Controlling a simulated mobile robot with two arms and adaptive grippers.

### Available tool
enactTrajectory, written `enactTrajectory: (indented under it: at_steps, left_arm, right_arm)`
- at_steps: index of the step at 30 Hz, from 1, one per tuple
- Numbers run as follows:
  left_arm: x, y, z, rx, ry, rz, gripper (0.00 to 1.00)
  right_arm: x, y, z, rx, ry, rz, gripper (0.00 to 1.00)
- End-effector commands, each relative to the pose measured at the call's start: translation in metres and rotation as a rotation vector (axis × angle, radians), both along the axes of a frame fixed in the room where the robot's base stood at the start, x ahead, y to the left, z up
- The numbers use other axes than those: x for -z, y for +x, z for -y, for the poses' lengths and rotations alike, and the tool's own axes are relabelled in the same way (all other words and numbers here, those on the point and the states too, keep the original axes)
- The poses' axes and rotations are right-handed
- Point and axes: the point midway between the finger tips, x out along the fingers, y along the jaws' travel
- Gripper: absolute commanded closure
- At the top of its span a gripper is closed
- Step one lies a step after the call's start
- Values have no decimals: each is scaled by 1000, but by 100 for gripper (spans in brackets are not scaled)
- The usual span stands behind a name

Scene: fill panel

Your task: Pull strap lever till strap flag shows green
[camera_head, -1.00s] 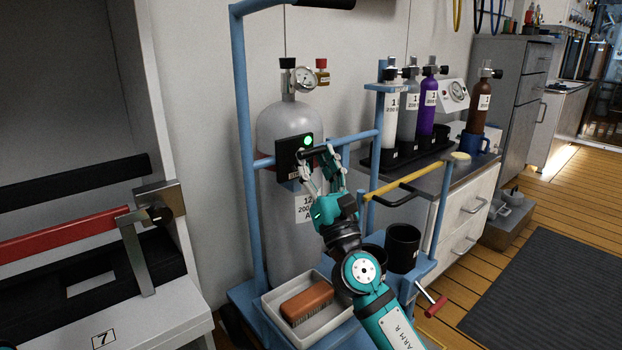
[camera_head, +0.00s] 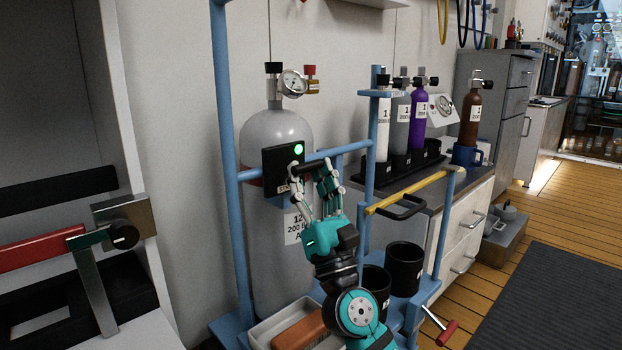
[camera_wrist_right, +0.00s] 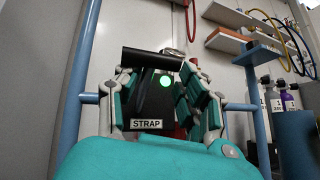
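The black strap box (camera_head: 272,170) is on the grey cylinder (camera_head: 275,130) on the blue cart. Its round flag (camera_head: 299,149) shows green, and it also shows green in the right wrist view (camera_wrist_right: 167,82), above the STRAP label (camera_wrist_right: 147,124). The black strap lever (camera_head: 308,168) sticks out from the box; its bar (camera_wrist_right: 152,60) lies crosswise in the right wrist view. My right gripper (camera_head: 316,188) is open, its fingers apart just below and beside the lever. Whether a finger touches the lever I cannot tell. My left gripper is not in view.
The blue cart post (camera_head: 228,150) and yellow-topped rail (camera_head: 410,190) flank the arm. A white tray with a brown brush (camera_head: 300,332) and black cups (camera_head: 404,268) sit below. Small bottles stand on the counter at right. A cabinet with a red bar (camera_head: 40,250) is at left.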

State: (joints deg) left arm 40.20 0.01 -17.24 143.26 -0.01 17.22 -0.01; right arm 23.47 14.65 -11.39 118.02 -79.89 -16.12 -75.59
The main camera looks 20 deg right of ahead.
Motion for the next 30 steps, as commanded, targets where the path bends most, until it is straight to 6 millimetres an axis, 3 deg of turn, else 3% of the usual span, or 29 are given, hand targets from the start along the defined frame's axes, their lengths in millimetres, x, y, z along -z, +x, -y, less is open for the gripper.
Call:
enactTrajectory:
  at_steps: [1,12,21,30]
  left_arm:
    - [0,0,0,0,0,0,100]
    - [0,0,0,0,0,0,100]
    - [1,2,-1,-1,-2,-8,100]
    - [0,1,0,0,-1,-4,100]
  right_arm:
    - [0,-4,-14,-29,-25,6,56]
    - [0,-2,-12,-26,-19,3,10]
    - [3,-3,-10,-24,-16,1,10]
    - [34,-30,-9,-22,-20,-4,10]
